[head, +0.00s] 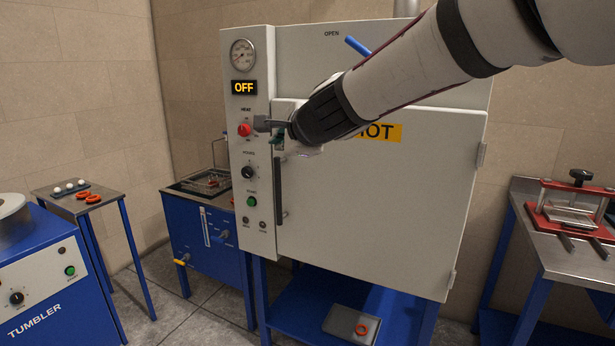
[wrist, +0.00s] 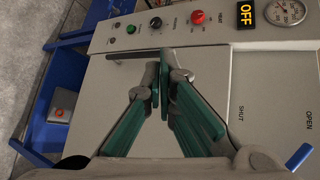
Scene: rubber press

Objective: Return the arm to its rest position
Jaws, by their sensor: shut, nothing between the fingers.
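My gripper (head: 268,128) is in front of the upper left of the oven front, close to the red heat knob (head: 244,130). In the wrist view its green fingers (wrist: 161,85) are together with nothing between them. Whether a fingertip touches the knob cannot be told from the head view; in the wrist view the knob (wrist: 197,17) stands clear beyond the fingertips. The display (head: 243,87) reads OFF. The oven door (head: 390,215) is closed, with its dark handle (head: 278,188) just below my gripper. My arm reaches in from the upper right across the door.
A blue lever (head: 358,46) sticks out near the oven's top, close to my arm. A tray (head: 340,322) with an orange ring lies on the shelf below. A red press (head: 570,208) stands on the right bench, a tumbler (head: 50,285) at left. Floor at left is free.

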